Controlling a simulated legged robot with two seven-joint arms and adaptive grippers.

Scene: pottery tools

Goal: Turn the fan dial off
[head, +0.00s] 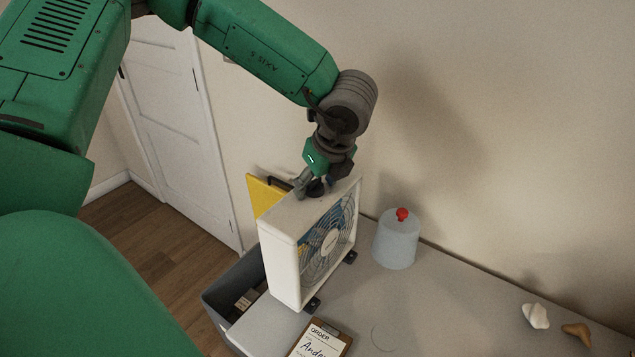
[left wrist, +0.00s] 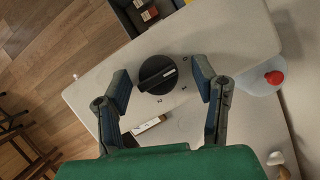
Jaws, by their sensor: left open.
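The white box fan (head: 285,262) stands upright on the grey table. In the head view the dial (head: 316,189) is partly hidden by my left gripper (head: 318,184), which is right above the fan top. In the left wrist view my left gripper (left wrist: 160,72) is open, one finger on each side of the dial, with gaps showing. My right gripper is out of view.
A bluish translucent jar (head: 396,245) with a red knob stands right of the fan. A clipboard (head: 320,340) lies in front. A white piece (head: 535,316) and a brown piece (head: 577,333) lie at right. A dark bin (head: 228,296) and yellow panel (head: 262,193) are at left.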

